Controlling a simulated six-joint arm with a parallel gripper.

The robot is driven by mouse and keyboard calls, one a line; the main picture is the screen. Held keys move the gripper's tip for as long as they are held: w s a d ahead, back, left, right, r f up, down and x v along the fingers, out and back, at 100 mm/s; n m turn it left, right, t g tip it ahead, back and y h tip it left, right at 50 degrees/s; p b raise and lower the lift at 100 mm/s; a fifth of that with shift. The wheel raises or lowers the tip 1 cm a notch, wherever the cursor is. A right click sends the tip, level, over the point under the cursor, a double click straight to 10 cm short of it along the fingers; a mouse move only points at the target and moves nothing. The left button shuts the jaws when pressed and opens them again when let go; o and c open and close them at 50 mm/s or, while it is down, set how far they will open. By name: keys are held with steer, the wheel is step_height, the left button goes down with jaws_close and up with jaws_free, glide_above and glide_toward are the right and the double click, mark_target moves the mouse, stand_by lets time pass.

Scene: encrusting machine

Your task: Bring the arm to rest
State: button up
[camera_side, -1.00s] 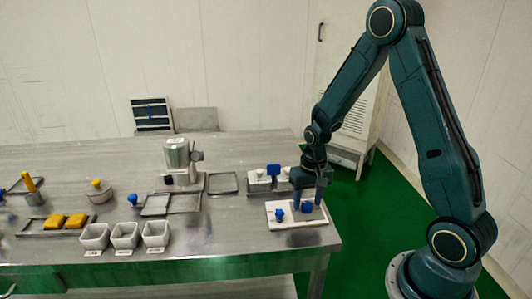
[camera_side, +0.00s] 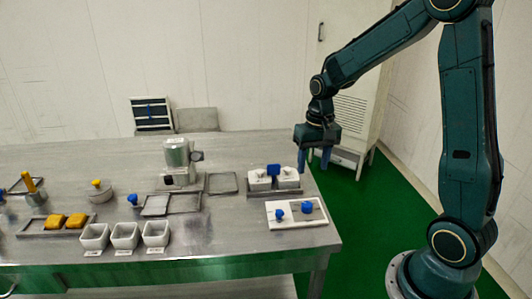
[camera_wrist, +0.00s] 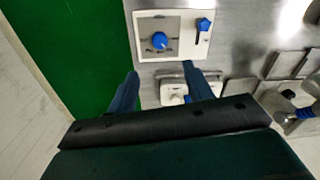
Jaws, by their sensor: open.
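My gripper (camera_side: 314,168) is open and empty, raised above the table's right end near the twin white containers. In the wrist view its two blue fingers (camera_wrist: 168,92) are spread apart with nothing between them. A white board (camera_side: 290,224) with a grey square plate and two blue knobs (camera_side: 307,207) lies flat on the table, in front of and below my gripper. The board also shows in the wrist view (camera_wrist: 146,49).
White containers with a blue part (camera_side: 274,169) stand close to my gripper. The encrusting machine (camera_side: 178,160), trays and white cups (camera_side: 125,235) fill the table (camera_side: 240,210) leftward. A cabinet (camera_side: 345,110) stands behind. Green floor (camera_side: 370,215) is free to the right.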

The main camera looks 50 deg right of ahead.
steer(key=shift+r, duration=0.4)
steer(key=shift+r, duration=0.1)
steer(key=s+a+r+n+t, duration=0.2)
steer(key=s+a+r, duration=0.3)
steer(key=s, duration=0.3)
steer(key=s+a+r+n+t, duration=0.3)
steer(key=s+a+r, duration=0.3)
steer(key=s, duration=0.3)
steer(key=shift+a+r+n, duration=0.3)
steer(key=shift+r+n, duration=0.45)
steer(key=shift+n, duration=0.15)
